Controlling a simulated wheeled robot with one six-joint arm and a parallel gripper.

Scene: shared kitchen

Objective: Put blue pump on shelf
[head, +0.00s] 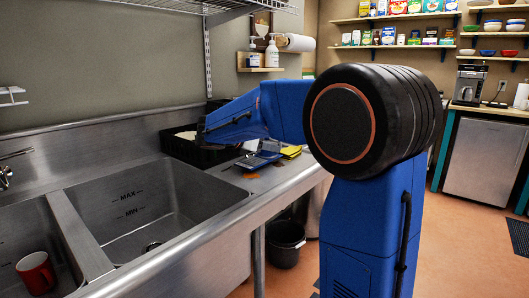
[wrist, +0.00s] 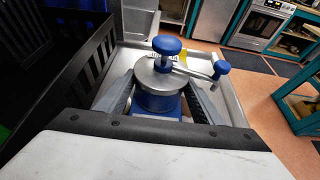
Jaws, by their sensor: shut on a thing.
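In the wrist view the blue pump (wrist: 157,103) has a blue body, a grey metal lid, a blue knob on top and a side lever ending in a blue knob. My gripper (wrist: 160,101) has one finger on each side of its body and is shut on it. In the head view my gripper (head: 203,130) is over the black crate at the back of the counter; I cannot make out the pump there. A small wooden wall shelf (head: 262,69) holds white pump bottles (head: 272,53) and is up and to the right of my gripper.
The black crate (head: 185,150) stands beside the sink (head: 140,205). Blue and yellow items (head: 290,151) lie on the metal counter. A red mug (head: 36,272) is in the left basin. A paper roll (head: 298,43) hangs beside the small shelf. Stocked wall shelves (head: 400,46) are at the back right.

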